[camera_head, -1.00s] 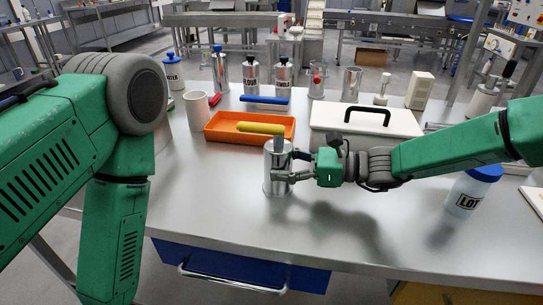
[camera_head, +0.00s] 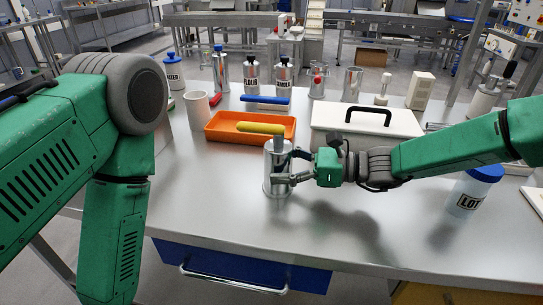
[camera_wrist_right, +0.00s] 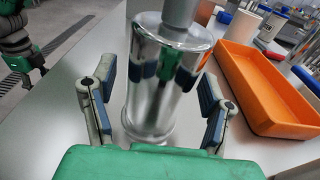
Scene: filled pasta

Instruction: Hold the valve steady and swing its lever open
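The valve is a shiny metal cylinder (camera_head: 277,178) standing upright on the table, with a grey stem on its top. A yellow lever (camera_head: 261,128) shows at the stem's upper end and points left; it is outside the wrist view. My right gripper (camera_head: 290,166) reaches the cylinder from the right. In the right wrist view its two blue-padded fingers (camera_wrist_right: 157,105) are spread on either side of the cylinder (camera_wrist_right: 160,80), with a visible gap at the left finger. Contact at the right finger cannot be told. My left gripper is out of view; only its arm shows at the left.
An orange tray (camera_head: 218,136) lies behind the valve, and a white lidded box (camera_head: 330,120) with a black handle stands behind the right gripper. A white cup (camera_head: 196,110) and several bottles stand farther back. The table's front is clear, except a blue-capped bottle (camera_head: 468,192) at right.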

